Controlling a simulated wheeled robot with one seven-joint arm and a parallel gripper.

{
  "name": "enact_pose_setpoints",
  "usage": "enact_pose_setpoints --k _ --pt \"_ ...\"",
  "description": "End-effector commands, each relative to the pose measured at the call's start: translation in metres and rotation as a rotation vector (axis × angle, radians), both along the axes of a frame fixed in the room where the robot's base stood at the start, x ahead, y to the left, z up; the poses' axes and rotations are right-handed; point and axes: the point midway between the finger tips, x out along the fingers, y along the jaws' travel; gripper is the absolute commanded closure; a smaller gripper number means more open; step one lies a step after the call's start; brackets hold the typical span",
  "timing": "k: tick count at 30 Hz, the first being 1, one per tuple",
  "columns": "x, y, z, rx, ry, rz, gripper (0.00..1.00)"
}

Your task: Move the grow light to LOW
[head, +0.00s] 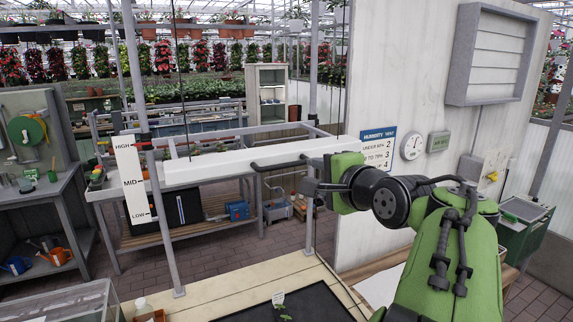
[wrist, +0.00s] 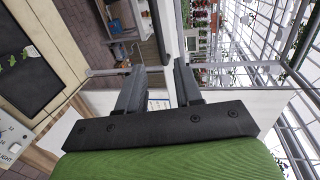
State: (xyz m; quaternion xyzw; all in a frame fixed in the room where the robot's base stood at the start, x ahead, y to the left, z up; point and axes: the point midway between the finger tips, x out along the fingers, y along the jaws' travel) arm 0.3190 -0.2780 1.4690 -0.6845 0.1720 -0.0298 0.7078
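The grow light (head: 230,163) is a long white bar hung level on thin cables over the bench. Its left end is beside the white HIGH–MID–LOW scale (head: 130,165), roughly level with MID in the picture. A dark handle (head: 278,165) sticks out from its front side. My gripper (head: 312,175) is at the handle's right end in the head view. In the wrist view my gripper (wrist: 160,72) has its two dark fingers apart, with the light's white bar (wrist: 165,30) beyond them. I cannot tell whether the handle lies between the fingers or touches them.
Below the light is a pale bench (head: 215,293) with a black plant tray (head: 290,305). A grey post (head: 160,220) stands beside the scale. A white wall panel (head: 390,80) with a humidity sign (head: 377,152) stands behind my arm.

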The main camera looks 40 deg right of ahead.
Motion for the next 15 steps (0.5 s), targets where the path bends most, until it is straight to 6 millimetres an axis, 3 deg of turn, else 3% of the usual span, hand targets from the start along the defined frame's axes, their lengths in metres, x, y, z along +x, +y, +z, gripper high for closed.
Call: enact_pose_setpoints --k 9,15 --pt "0.078 -0.021 -0.017 0.001 0.004 0.006 0.65" --pt "0.112 -0.031 -0.024 0.0 0.003 0.003 0.65"
